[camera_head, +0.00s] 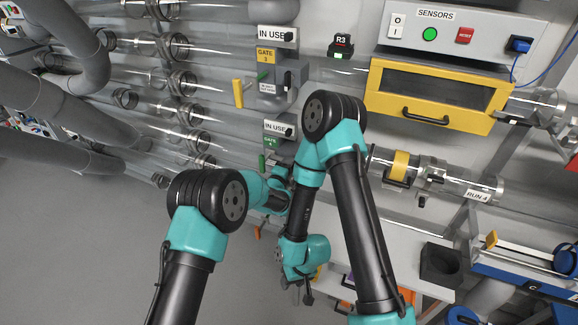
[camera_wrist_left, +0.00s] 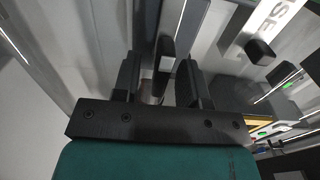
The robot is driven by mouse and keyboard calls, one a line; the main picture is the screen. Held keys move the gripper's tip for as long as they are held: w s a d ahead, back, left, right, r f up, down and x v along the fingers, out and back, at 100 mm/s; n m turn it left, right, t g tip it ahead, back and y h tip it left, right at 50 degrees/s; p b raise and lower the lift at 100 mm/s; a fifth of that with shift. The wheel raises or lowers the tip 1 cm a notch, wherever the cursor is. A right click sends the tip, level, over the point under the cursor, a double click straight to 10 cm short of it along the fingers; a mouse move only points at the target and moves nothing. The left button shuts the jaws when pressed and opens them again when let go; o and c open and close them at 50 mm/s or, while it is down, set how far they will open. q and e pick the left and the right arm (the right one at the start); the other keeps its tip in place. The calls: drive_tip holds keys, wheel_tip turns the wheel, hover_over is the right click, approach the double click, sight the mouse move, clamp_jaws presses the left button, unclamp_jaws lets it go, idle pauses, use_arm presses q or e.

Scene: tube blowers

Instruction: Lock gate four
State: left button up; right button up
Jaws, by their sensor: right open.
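Gate four has a green label (camera_head: 270,142), an "IN USE" sign (camera_head: 275,127) and a green handle (camera_head: 262,162) on the tube bank. The sign also shows at the upper right of the left wrist view (camera_wrist_left: 283,20), with a black knob (camera_wrist_left: 260,52) beside it. My left gripper (camera_head: 281,172) is just below gate four. In the left wrist view its fingers (camera_wrist_left: 160,82) are apart, with a grey bar (camera_wrist_left: 166,42) showing between them; I cannot tell if they touch it. My right gripper (camera_head: 308,291) is lower, open, and I see nothing in it. My arms partly hide gate four's surroundings.
Gate three, with a yellow label (camera_head: 265,55) and yellow handle (camera_head: 238,93), is above gate four. A yellow-framed drawer (camera_head: 434,95) and a sensor box (camera_head: 450,38) are at the upper right. A black square holder (camera_head: 438,262) stands on the white bench. Open floor lies at lower left.

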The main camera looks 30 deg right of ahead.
use_arm(q)
drive_tip(key=v, duration=0.7)
use_arm(e)
drive_tip(key=shift+c, duration=0.3)
idle(1.0)
